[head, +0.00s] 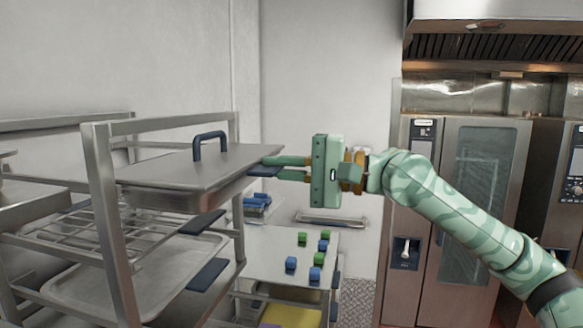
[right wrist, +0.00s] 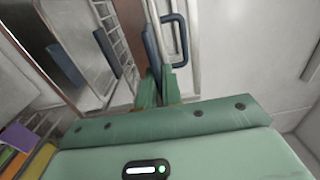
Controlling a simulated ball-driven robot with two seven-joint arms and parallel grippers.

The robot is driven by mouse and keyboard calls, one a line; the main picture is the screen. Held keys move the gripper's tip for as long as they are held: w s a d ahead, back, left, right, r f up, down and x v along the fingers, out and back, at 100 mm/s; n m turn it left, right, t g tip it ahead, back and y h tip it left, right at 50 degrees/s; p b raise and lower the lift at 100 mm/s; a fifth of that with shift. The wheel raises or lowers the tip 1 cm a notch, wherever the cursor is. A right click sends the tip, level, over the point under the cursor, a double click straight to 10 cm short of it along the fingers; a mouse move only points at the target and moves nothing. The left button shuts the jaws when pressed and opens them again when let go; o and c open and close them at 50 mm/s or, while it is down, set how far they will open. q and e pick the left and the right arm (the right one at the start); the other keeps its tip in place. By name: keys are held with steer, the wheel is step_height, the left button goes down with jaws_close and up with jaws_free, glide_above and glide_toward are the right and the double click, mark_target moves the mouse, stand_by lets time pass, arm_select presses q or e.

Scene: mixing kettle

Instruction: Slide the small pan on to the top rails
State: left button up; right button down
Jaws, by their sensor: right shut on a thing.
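The small pan (head: 160,193) is a steel pan with a flat lid and a blue lid handle (head: 210,137). In the head view it lies roughly level at the top of the metal rack (head: 98,200), between its posts. My right gripper (head: 270,166) is shut on the blue tab handle at the pan's right end. In the right wrist view the gripper (right wrist: 160,85) closes around a blue tab, and the blue lid handle (right wrist: 178,40) shows beside it. Whether the pan rests fully on the rails is hidden. My left gripper is not in view.
Below the pan are a wire shelf (head: 110,232) and a larger tray (head: 140,278) with blue handles. A lower table (head: 275,262) holds several blue and green cubes. Ovens (head: 470,200) stand at the right. The wall is close behind the rack.

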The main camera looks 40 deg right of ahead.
mark_target(208, 156)
steer(key=shift+w+a+r, duration=0.2)
steer(key=shift+w+a, duration=0.25)
steer(key=shift+w, duration=0.05)
steer(key=shift+x, duration=5.8)
steer(key=shift+f, duration=0.1)
steer(key=shift+w+a+f, duration=0.15)
steer(key=shift+f, duration=0.1)
steer(key=c, duration=1.5)
jaws_free()
steer(key=shift+f, duration=0.1)
